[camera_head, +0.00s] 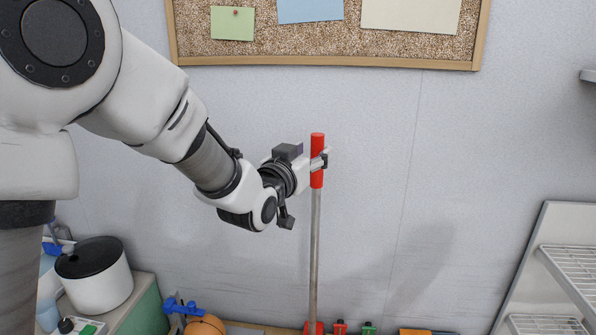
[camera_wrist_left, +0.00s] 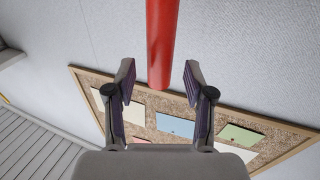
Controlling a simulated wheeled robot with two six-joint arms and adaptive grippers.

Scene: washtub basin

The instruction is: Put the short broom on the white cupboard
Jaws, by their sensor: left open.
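The broom stands upright near the wall, with a red grip (camera_head: 317,181) on top of a grey metal shaft (camera_head: 315,255). Its lower end shows as a red part at the bottom edge of the head view. My left gripper (camera_head: 322,161) is at the red grip, with its fingers beside it. In the left wrist view the red grip (camera_wrist_left: 161,45) reaches down between the two open fingers (camera_wrist_left: 158,85), with a gap on each side. I cannot identify the white cupboard for certain. My right gripper is not in view.
A cork board (camera_head: 330,50) with paper notes hangs on the wall. A white pot with a black lid (camera_head: 95,275) stands on a green-sided counter at lower left. A grey wire rack (camera_head: 570,270) stands at the right. Small red and green items and an orange ball (camera_head: 205,326) are low down.

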